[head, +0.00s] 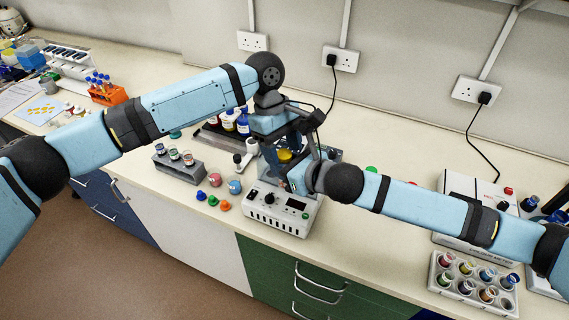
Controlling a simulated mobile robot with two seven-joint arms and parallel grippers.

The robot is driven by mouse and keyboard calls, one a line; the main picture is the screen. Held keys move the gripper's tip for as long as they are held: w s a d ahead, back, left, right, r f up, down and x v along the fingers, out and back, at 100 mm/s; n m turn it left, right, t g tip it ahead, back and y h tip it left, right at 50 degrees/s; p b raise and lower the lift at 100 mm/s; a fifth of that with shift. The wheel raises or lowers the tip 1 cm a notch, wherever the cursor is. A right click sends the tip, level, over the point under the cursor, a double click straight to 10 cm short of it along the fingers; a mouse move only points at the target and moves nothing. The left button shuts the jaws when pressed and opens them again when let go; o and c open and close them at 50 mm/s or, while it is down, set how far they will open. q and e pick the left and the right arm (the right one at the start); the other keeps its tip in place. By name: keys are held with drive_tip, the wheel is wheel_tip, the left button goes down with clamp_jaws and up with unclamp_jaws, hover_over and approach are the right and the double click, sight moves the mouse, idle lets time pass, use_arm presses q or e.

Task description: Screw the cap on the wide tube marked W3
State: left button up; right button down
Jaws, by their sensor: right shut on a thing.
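My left gripper (272,148) points down over the white device near the middle of the bench; whether it is open or shut is unclear. My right gripper (293,180) reaches in from the right, just below and close to it. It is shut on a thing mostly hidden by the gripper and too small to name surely. A yellow cap-like piece (285,156) shows between the two grippers; I cannot tell what it rests on. A grey rack (185,170) at the left holds wide tubes with coloured contents. The W3 marking is not readable anywhere.
A white device (270,212) with a display and knob stands under the grippers. Small coloured caps (213,201) and pots (235,187) lie left of it. Bottles (243,124) stand behind. A tube block (446,281) is at the right. Bench between device and block is clear.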

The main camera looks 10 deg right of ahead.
use_arm(q)
drive_tip(key=shift+r, duration=0.1)
drive_tip(key=shift+r, duration=2.2)
drive_tip(key=shift+o, duration=0.7)
drive_tip(key=shift+w+a+r, duration=0.1)
drive_tip(key=shift+w+r, duration=0.1)
drive_tip(key=shift+r, duration=0.05)
drive_tip(key=v, duration=0.4)
drive_tip(key=w+v, duration=0.1)
drive_tip(key=v, duration=0.2)
drive_tip(key=shift+a+f, duration=0.15)
drive_tip(key=shift+a, duration=0.2)
drive_tip(key=x, duration=1.2)
